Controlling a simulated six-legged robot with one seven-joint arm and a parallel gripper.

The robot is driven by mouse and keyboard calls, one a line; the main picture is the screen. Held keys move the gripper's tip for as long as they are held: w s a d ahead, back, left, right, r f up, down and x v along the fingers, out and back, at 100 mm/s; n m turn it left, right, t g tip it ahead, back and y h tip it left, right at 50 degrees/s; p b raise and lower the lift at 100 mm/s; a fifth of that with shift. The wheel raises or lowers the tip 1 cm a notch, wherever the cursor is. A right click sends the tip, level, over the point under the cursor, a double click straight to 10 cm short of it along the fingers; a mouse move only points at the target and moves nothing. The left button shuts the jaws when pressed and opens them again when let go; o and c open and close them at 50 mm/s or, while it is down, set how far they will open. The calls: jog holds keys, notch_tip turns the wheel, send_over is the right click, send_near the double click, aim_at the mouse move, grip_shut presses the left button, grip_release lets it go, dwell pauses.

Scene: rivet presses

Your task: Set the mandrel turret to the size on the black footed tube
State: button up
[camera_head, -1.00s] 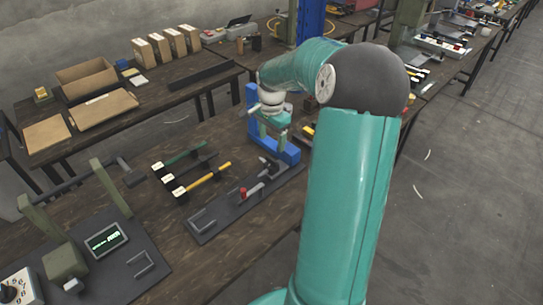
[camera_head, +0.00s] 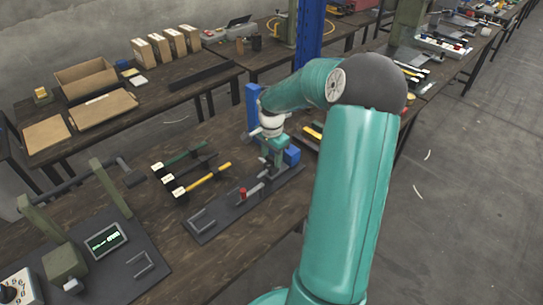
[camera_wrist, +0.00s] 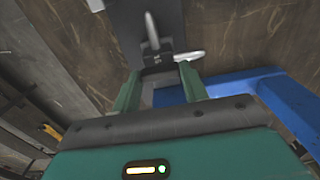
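The blue rivet press (camera_head: 253,101) stands on a dark base plate on the near bench; it also shows in the wrist view (camera_wrist: 290,105). My gripper (camera_head: 273,160) is low in front of the press. In the wrist view my gripper (camera_wrist: 160,70) has its two green fingers apart. A dark hub with pale prongs, which looks like the mandrel turret (camera_wrist: 156,58), lies just beyond and between the fingertips. I cannot tell whether they touch it. A dark tube (camera_head: 196,167) lies between a green tube (camera_head: 187,154) and a yellow tube (camera_head: 209,179); its size label is unreadable.
A lever with a red knob (camera_head: 243,193) and a grey handle (camera_head: 202,220) are on the base plate. Cardboard boxes (camera_head: 85,77) are on the back bench.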

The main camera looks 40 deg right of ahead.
jog(key=shift+n, duration=0.3)
jog(key=n, duration=1.7)
dwell(0.3)
jog(key=shift+n, duration=0.3)
jog(key=o, duration=1)
jog(key=shift+c, duration=0.2)
